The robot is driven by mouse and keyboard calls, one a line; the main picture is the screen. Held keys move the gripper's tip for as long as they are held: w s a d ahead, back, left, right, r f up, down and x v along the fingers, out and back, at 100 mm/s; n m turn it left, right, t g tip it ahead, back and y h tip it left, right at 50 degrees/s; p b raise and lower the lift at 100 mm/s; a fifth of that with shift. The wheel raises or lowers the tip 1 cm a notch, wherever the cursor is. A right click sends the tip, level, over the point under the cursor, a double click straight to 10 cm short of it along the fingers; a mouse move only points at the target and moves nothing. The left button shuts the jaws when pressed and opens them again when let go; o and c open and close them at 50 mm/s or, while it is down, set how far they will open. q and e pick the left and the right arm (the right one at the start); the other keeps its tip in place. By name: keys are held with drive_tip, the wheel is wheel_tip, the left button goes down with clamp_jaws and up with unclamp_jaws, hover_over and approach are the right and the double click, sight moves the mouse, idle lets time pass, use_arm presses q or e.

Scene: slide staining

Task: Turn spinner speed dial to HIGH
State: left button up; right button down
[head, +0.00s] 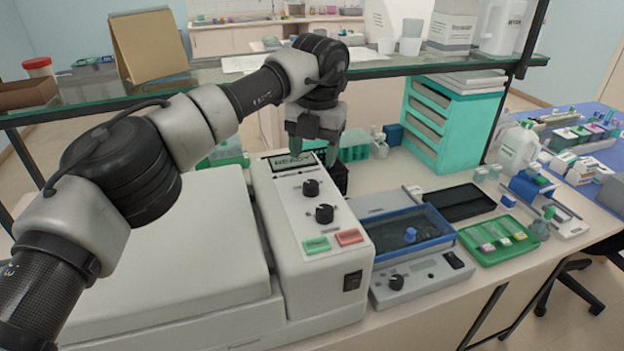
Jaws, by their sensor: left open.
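The spinner (319,270) is the large pale machine in front of me, with a closed lid on its left part. Its sloped control panel has a lit display (292,162) and two black dials, an upper dial (311,188) and a lower dial (325,214). Their markings are too small to read, so I cannot tell which one sets speed or where they point. A green button (316,245) and a red button (349,237) sit below them. My left gripper (314,158) is open and empty, pointing down over the display end of the panel, beyond both dials. My right gripper is out of view.
A hotplate-like unit (423,280) with a blue-rimmed tray and its own knob stands right of the spinner. A glass shelf (210,77) spans above; teal drawers (452,122) stand behind.

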sight(312, 183)
use_arm(q)
drive_tip(key=f, duration=0.3)
drive_tip(key=f+p, duration=0.1)
drive_tip(key=f, duration=0.2)
drive_tip(key=shift+w+a, duration=0.2)
drive_tip(key=shift+s+f+p, duration=0.1)
drive_tip(key=shift+f+p, duration=0.25)
drive_tip(key=shift+f, duration=0.3)
drive_tip(key=c, duration=0.9)
